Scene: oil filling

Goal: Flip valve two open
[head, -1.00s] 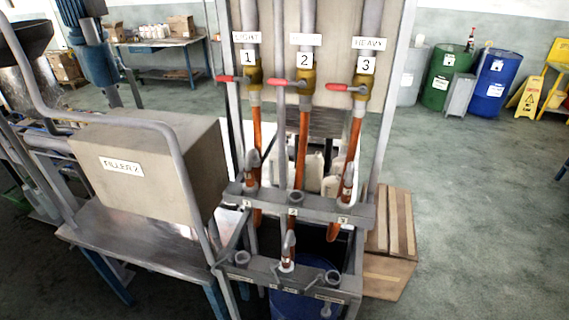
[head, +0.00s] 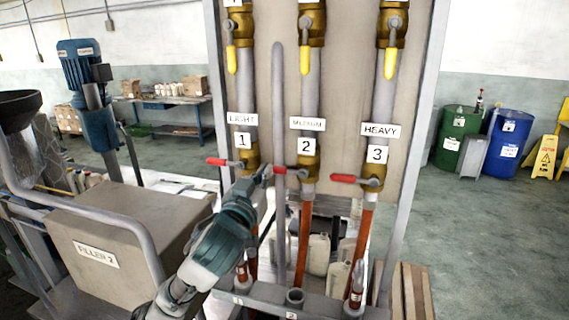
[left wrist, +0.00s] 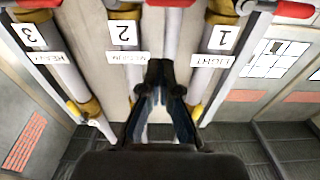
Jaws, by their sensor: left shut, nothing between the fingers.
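Pipe two, labelled 2 (head: 306,146), is the middle of three upright pipes on the panel. Its lower brass valve (head: 308,170) has a red handle (head: 288,171) pointing left, across the pipe. Its upper brass valve (head: 310,32) has a yellow handle (head: 305,60) hanging down along the pipe. My left gripper (head: 262,172) is shut and empty, left of the red handle's tip in the picture; contact cannot be told. In the left wrist view, turned upside down, the shut gripper (left wrist: 160,72) lies between labels 2 (left wrist: 124,33) and 1 (left wrist: 222,38). My right gripper is not in view.
Valve three's red handle (head: 344,178) is to the right. A grey upright bar (head: 278,100) stands between pipes one and two. The filler box (head: 130,235) is at the lower left. Free floor lies right.

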